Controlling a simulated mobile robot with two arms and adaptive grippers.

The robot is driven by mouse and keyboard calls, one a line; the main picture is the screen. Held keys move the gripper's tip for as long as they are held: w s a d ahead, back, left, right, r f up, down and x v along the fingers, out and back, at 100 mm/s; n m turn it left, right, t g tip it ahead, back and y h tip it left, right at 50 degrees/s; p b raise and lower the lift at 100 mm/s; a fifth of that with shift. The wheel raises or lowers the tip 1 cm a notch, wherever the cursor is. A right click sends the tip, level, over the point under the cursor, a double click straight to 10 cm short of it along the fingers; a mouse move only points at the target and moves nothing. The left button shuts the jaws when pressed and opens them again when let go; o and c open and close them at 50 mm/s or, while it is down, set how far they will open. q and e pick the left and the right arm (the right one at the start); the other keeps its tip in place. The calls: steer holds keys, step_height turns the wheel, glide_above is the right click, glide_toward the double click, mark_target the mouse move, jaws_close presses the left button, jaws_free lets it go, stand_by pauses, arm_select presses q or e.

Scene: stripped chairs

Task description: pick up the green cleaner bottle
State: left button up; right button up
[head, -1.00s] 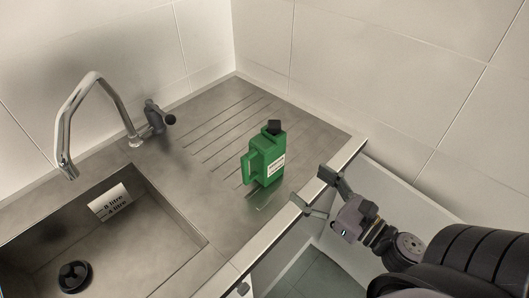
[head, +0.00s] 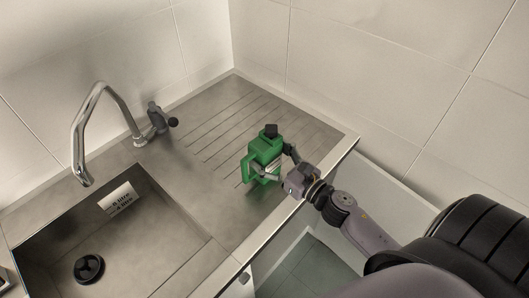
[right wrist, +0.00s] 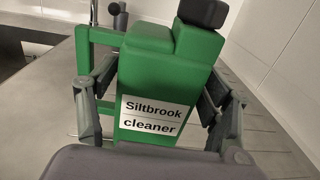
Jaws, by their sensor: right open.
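The green cleaner bottle (head: 264,150) stands upright on the ribbed steel drainboard, with a black cap and a handle on its left side. In the right wrist view the bottle (right wrist: 155,80) fills the middle, and its white label reads "Siltbrook cleaner". My right gripper (head: 278,163) is at the bottle, with its fingers on either side of it. In the right wrist view the open fingers (right wrist: 158,108) flank the body; the left finger passes by the handle. Whether either finger touches the bottle cannot be told. My left gripper is not in view.
A steel sink (head: 130,245) with a black drain plug (head: 89,268) lies at left. A tall curved tap (head: 97,105) stands behind it. Tiled walls close off the back and right. The drainboard (head: 215,200) around the bottle is clear.

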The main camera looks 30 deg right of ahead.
steer(key=shift+x, duration=0.95)
steer(key=shift+s, duration=0.1)
steer(key=c, duration=1.3)
